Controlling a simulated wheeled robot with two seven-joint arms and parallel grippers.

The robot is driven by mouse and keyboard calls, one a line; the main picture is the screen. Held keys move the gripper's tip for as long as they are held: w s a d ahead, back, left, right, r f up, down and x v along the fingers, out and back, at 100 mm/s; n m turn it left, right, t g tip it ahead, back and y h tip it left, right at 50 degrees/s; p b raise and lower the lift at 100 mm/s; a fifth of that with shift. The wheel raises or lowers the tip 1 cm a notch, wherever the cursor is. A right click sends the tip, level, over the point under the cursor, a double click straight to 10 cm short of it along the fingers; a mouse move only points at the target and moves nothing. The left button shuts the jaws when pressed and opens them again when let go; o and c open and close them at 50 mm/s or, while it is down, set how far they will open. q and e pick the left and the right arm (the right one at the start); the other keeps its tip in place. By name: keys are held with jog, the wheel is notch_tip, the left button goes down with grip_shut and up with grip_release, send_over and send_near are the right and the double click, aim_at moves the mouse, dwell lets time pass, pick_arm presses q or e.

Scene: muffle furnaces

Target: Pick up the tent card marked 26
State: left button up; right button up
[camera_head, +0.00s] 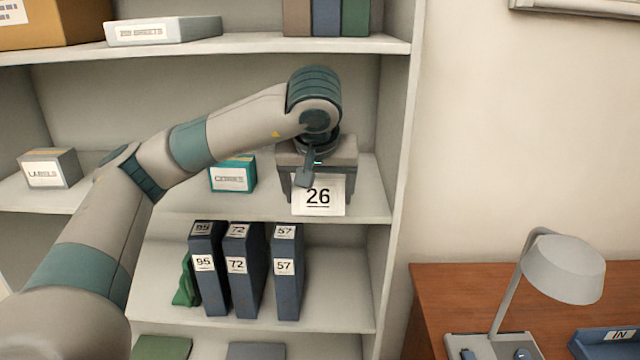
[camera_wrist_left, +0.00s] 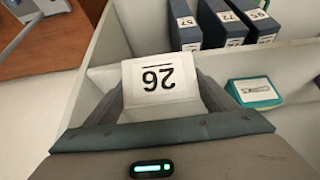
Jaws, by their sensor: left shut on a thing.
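The tent card marked 26 (camera_head: 318,197) is white with black print and shows at the front edge of the middle shelf, at the right end. My left gripper (camera_head: 306,178) is shut on the card from above. In the left wrist view the card (camera_wrist_left: 160,85) appears upside down between the two fingers of the left gripper (camera_wrist_left: 160,105). I cannot tell whether the card still touches the shelf. My right gripper is in neither view.
A teal box (camera_head: 233,175) and a labels box (camera_head: 48,168) stand on the same shelf (camera_head: 375,205). Binders marked 95 (camera_head: 207,280), 72 (camera_head: 244,280) and 57 (camera_head: 286,280) stand below. A desk lamp (camera_head: 563,268) stands on the wooden desk (camera_head: 450,290) at right.

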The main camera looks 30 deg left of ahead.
aim_at(318, 205)
pick_arm(q)
jog(key=shift+s+d+b, duration=0.1)
jog(key=shift+s+d, duration=0.3)
jog(key=shift+s, duration=0.3)
jog(key=shift+s+d+b, duration=0.15)
jog(key=shift+s+d, duration=0.3)
jog(key=shift+s, duration=0.25)
jog(key=shift+s+d+b, duration=0.1)
jog(key=shift+s+d, duration=0.3)
jog(key=shift+s, duration=0.3)
